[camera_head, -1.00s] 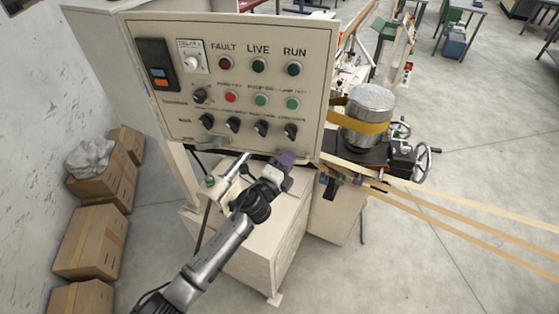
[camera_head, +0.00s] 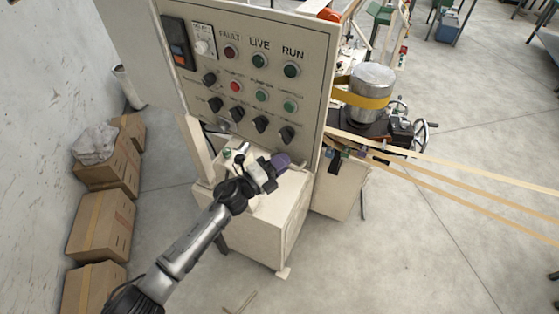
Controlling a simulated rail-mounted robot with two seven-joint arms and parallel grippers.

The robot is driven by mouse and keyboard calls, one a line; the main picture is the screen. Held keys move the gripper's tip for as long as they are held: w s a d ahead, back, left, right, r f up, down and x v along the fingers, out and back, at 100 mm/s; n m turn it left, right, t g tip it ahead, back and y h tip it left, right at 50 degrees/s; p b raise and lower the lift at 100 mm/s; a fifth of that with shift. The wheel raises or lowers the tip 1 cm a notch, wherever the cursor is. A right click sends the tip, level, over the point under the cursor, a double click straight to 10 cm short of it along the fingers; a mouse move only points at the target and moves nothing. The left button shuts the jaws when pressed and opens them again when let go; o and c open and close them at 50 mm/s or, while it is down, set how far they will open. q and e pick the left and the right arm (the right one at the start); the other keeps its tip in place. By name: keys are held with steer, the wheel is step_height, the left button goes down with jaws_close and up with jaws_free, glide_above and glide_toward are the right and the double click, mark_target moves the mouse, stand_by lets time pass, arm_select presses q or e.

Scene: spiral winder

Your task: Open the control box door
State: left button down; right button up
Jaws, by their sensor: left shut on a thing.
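The control box door (camera_head: 255,77) is a cream panel with FAULT, LIVE and RUN lamps, buttons and black knobs. It stands upright and is seen at an angle, its right edge nearer to me. I cannot see how wide any gap behind the door is. My right gripper is not in view.
A cream cabinet (camera_head: 262,222) stands below the door. Cardboard boxes (camera_head: 98,226) line the left wall. A metal cylinder with a yellow band (camera_head: 372,82) and long pale strips (camera_head: 450,195) are at the right. The floor in front of the strips is clear.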

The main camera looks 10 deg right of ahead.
arm_select(q)
steer(key=c, duration=1.2)
jaws_free()
steer(key=shift+b+v, duration=1.6)
steer(key=shift+v, duration=5.3)
steer(key=shift+w, duration=0.1)
